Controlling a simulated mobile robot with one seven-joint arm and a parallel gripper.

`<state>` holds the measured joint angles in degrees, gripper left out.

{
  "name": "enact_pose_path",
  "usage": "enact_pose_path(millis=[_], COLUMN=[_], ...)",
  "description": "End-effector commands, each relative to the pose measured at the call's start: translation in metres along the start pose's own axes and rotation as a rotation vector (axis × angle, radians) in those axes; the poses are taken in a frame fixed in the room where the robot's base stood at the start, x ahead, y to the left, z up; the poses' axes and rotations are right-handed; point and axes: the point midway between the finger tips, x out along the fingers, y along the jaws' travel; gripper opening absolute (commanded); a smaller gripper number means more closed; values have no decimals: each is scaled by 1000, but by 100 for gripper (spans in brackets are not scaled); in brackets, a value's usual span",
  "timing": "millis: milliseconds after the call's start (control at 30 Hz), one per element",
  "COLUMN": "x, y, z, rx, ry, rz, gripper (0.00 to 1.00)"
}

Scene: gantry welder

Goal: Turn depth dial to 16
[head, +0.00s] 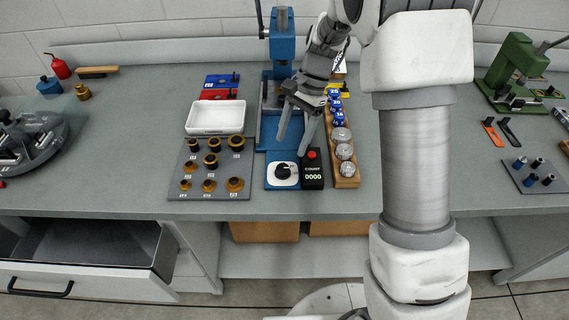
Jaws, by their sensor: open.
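The depth dial is a black knob (283,170) on a white plate, at the front of the blue base of a press (282,45). Its pointer and scale marks are too small to read. My gripper (292,148) is open and empty, with its fingers pointing down above and just behind the dial, apart from it. A black counter box (313,177) with a red button and a display reading 0000 stands right beside the dial.
A wooden rack (347,181) with blue and silver round pieces stands to the right. A grey board (211,192) of brass-coloured rings and a white tray (215,130) lie to the left. An open drawer (90,262) juts out at front left.

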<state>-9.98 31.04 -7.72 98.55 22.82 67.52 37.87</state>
Motion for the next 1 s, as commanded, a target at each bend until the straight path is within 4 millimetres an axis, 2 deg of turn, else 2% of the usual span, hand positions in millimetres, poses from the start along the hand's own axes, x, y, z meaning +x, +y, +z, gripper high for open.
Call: enact_pose_path(millis=[100,333,500,767,833,1000], x=[28,63,73,74,74,74], y=[1,1,0,0,0,0], z=[0,0,0,0,0,0], rx=[-1,0,0,-1,-1,-1], ry=[-2,-1,0,0,1,1], rz=[4,3,1,0,0,0], gripper=[72,72,72,72,65,34])
